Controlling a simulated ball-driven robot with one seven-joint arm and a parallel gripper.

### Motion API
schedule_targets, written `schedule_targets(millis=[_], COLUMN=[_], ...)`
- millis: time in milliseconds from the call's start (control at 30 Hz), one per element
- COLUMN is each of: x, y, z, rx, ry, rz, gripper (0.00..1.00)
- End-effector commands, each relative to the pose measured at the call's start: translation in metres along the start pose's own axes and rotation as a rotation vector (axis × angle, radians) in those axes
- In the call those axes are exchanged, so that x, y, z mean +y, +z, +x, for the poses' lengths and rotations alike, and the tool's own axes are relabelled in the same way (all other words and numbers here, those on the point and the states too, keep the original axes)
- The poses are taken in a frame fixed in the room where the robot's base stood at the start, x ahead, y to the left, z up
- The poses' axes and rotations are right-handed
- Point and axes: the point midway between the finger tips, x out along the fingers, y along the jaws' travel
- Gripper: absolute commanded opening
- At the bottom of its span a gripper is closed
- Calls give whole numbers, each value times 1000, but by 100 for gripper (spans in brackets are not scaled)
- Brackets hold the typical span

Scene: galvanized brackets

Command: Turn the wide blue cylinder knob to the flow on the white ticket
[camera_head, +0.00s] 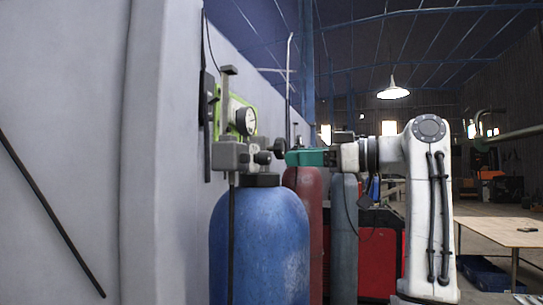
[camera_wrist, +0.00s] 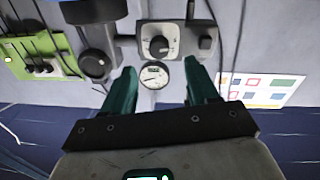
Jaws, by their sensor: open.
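The wide blue cylinder (camera_head: 260,245) stands by the wall in the head view, with a grey regulator (camera_head: 232,156) on top. A round white gauge (camera_head: 246,121) shows there and in the wrist view (camera_wrist: 154,75). In the wrist view a dark knob (camera_wrist: 159,46) with a pale pointer sits on a light dial plate. My gripper (camera_wrist: 160,70) is open and empty, its green fingers reaching toward the dial, with the gauge showing between them. In the head view my gripper (camera_head: 289,158) is just right of the regulator. I cannot make out a white ticket or its writing.
A red cylinder (camera_head: 311,205) and a grey one (camera_head: 344,240) stand behind the blue one. A green panel (camera_wrist: 38,55) and a white sheet with coloured squares (camera_wrist: 262,90) are on the wall. A wooden table (camera_head: 505,230) is at the right.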

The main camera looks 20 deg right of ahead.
Motion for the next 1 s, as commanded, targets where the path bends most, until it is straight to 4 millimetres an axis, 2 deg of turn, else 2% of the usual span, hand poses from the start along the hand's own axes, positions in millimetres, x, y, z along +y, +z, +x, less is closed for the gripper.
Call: schedule_targets(millis=[33, 200, 400, 567, 833, 1000], x=[0, 0, 0, 0, 0, 0], y=[-2, -2, 0, 1, 1, 1], z=[11, 42, 65, 72, 72, 72], rx=[-2, -1, -2, -2, -2, -2], ry=[-3, -2, -1, 1, 1, 1], rz=[3, 3, 2, 2, 1, 1], gripper=[59, 59, 59, 59, 58, 42])
